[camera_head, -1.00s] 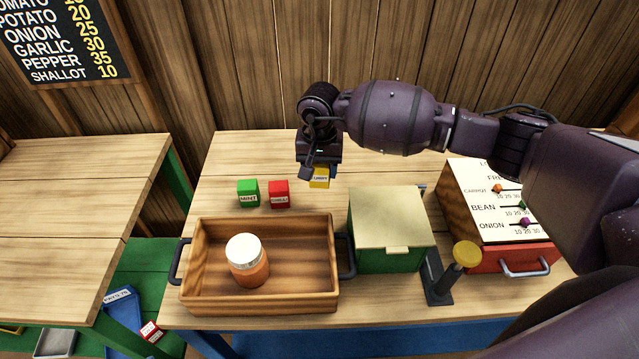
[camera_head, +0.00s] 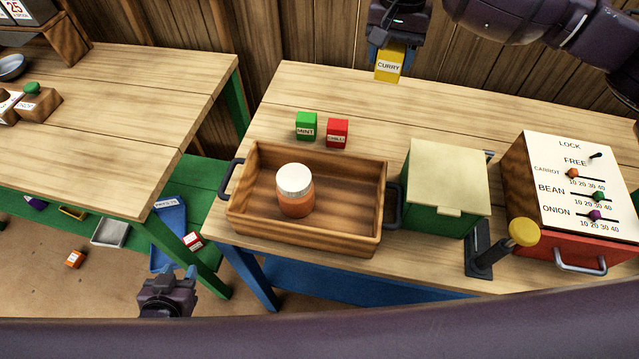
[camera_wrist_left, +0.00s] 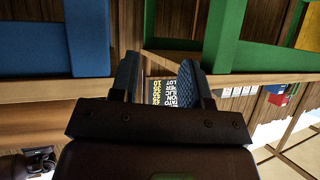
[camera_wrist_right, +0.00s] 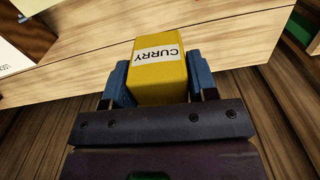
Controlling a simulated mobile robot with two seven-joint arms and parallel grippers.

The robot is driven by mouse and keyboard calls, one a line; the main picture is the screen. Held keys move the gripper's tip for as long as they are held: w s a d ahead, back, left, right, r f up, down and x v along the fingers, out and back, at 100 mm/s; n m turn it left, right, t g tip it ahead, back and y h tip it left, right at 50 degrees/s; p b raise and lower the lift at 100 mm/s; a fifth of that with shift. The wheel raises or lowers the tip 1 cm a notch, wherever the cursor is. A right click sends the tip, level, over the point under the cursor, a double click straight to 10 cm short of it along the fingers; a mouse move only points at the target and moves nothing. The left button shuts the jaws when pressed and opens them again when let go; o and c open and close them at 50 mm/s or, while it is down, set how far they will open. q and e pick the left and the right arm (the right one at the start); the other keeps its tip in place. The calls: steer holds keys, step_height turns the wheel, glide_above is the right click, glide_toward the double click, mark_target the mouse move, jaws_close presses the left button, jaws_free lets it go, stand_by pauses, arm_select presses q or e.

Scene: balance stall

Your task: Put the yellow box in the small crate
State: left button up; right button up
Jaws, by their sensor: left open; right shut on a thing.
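The yellow box (camera_head: 389,64), labelled CURRY, is held by my right gripper (camera_head: 392,48) in the air above the back of the table. In the right wrist view the yellow box (camera_wrist_right: 158,72) sits between the two blue fingers (camera_wrist_right: 158,88). The small wooden crate (camera_head: 300,240) stands on the table with dark handles at both ends. A jar (camera_head: 295,192) with a white lid and orange contents stands inside it. My left gripper (camera_head: 168,280) is low at the front left, off the table. It is open and empty, also in the left wrist view (camera_wrist_left: 158,75).
A green box (camera_head: 306,127) and a red box (camera_head: 337,133) stand behind the crate. A green lidded box (camera_head: 446,180), a yellow-topped post (camera_head: 524,232) and a slider cabinet (camera_head: 570,190) stand to its right. Another table (camera_head: 120,120) is at left. The crate's right half is free.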

steer(key=a+r+n+b, duration=0.1)
steer(key=a+n+b, duration=0.1)
steer(key=a, duration=0.6)
steer(key=n+b, duration=0.5)
steer(key=n, duration=0.7)
glide_above(274, 187)
arm_select(q)
step_height(274, 187, down, 7)
steer(key=shift+d+f+g, duration=0.15)
steer(key=shift+d+g, duration=0.05)
steer(key=shift+g, duration=0.1)
arm_select(e)
steer(key=shift+n, duration=0.3)
step_height(274, 187, down, 21)
steer(key=shift+r, duration=0.1)
steer(key=o, duration=0.5)
steer(key=shift+f, duration=0.25)
steer(key=shift+o, duration=0.8)
arm_select(q)
steer(key=shift+w, duration=0.1)
